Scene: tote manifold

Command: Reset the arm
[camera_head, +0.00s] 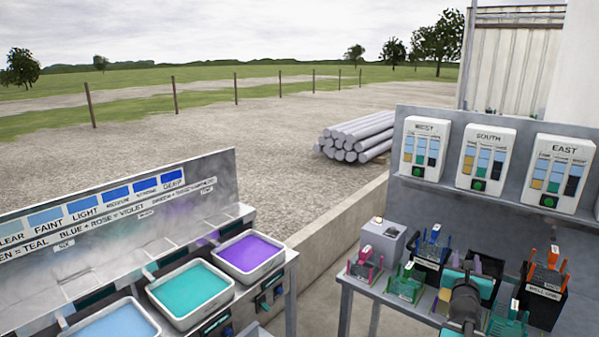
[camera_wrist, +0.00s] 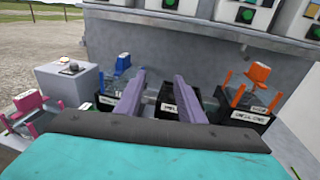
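My gripper (camera_wrist: 158,95) shows in the wrist view as two purple fingers above a teal and dark grey body. The fingers stand apart with nothing held between them. In the head view my gripper (camera_head: 474,265) is above the right-hand table, partly hidden by my own dark wrist. It points toward the grey back panel. Behind the fingers a black bin with a white label (camera_wrist: 169,107) shows in the wrist view, partly covered by them; whether they touch it I cannot tell.
Pink (camera_head: 365,266), green (camera_head: 407,283), blue-handled (camera_head: 431,252) and orange-handled (camera_head: 545,287) carriers crowd around my gripper. A grey box (camera_head: 382,240) stands at the table's back left. Panels marked WEST, SOUTH and EAST (camera_head: 486,158) hang behind. Trays of blue, teal and violet liquid (camera_head: 248,253) stand left.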

